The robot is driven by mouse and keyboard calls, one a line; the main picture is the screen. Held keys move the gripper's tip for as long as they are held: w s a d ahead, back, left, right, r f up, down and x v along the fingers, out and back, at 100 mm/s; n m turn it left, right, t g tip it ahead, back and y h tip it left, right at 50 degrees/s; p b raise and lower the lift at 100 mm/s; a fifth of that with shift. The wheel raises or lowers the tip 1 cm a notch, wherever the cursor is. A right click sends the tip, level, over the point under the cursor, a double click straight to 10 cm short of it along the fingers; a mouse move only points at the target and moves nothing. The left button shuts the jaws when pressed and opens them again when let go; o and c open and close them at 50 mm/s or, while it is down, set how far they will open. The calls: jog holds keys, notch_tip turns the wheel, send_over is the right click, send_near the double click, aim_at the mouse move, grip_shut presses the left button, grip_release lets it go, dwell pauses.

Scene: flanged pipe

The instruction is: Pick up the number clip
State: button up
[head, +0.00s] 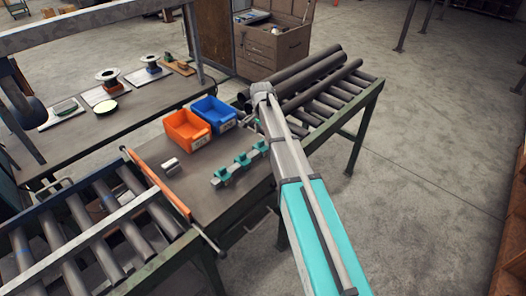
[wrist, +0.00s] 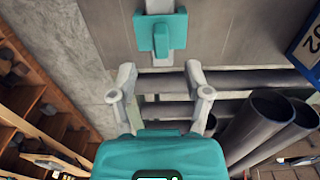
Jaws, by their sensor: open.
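Teal clip-like blocks stand in a row on a pale grey rail (head: 232,170) on the bench in the head view; no number is readable on them. In the wrist view one teal block (wrist: 162,36) sits on the rail near the bench edge, ahead of my gripper and centred between its fingers. I take these blocks for the number clips. My gripper (wrist: 160,74) is open, its two grey fingers apart with nothing between them. The block lies beyond the fingertips and does not touch them. In the head view my arm hides the gripper.
An orange bin (head: 187,130) and a blue bin (head: 213,113) stand behind the rail. Dark pipes (head: 318,82) lie on a roller table at the right; their open ends (wrist: 262,118) are close to my gripper. A small pale cylinder (head: 170,165) lies left of the rail.

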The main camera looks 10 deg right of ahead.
aim_at(261, 141)
dwell(0.3)
jog(key=shift+a+f+b, duration=0.2)
jog(key=shift+f+b, duration=2.4)
grip_shut()
